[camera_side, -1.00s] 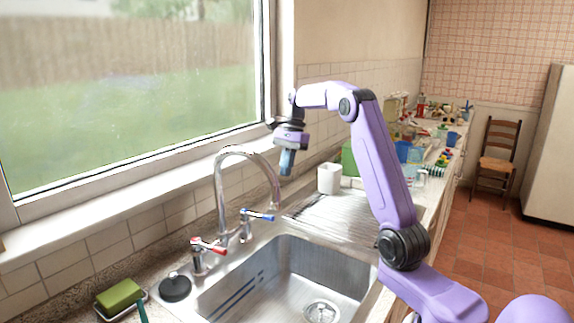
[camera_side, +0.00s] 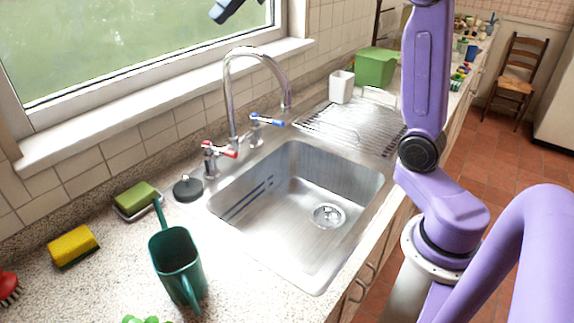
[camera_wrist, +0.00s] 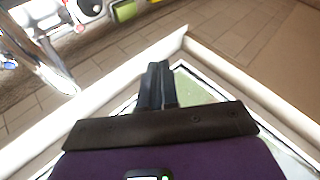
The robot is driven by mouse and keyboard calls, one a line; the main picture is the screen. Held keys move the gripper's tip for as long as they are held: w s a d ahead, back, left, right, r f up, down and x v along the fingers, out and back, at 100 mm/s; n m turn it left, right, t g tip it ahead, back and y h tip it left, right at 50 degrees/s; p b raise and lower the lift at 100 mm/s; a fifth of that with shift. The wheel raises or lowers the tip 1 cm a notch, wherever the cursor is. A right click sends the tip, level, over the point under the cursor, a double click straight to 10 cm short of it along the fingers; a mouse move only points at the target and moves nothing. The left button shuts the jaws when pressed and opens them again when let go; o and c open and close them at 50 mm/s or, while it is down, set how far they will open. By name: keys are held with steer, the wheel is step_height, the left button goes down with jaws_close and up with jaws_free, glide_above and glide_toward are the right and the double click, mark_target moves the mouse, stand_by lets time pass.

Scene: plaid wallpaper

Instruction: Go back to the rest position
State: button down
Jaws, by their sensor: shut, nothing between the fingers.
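My gripper (camera_side: 228,10) shows only in part at the top edge of the side view, raised in front of the window. In the wrist view its two dark fingers (camera_wrist: 157,86) are together, with nothing held between them. My purple arm stands upright at the right of the sink. The rest of the wrist is cut off by the top of the side view.
The steel sink (camera_side: 300,250) has a tall faucet (camera_side: 231,95). A white cup (camera_side: 341,87) and green box (camera_side: 375,67) stand behind it. A teal pitcher (camera_side: 178,265), green sponge (camera_side: 136,197) and yellow sponge (camera_side: 73,246) are on the near counter. The window (camera_side: 120,45) is at left.

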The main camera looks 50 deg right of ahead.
steer(key=s+a+f+n+g+h, duration=0.2)
steer(key=s+a+f, duration=0.2)
steer(key=s+f, duration=0.35)
steer(key=s+a+f+n+g+h, duration=0.1)
steer(key=s+a+f+n+g, duration=0.2)
steer(key=s+f, duration=0.45)
steer(key=s+d+f+n+h, duration=0.2)
steer(key=s+f, duration=0.4)
steer(key=s, duration=0.3)
steer(key=s+d+f+n+h, duration=0.3)
steer(key=s+d+f+n, duration=0.1)
steer(key=s, duration=0.5)
step_height(320, 180, down, 2)
steer(key=shift+d+f+n+t, duration=0.2)
steer(key=shift+n+t, duration=0.1)
steer(key=shift+n, duration=0.2)
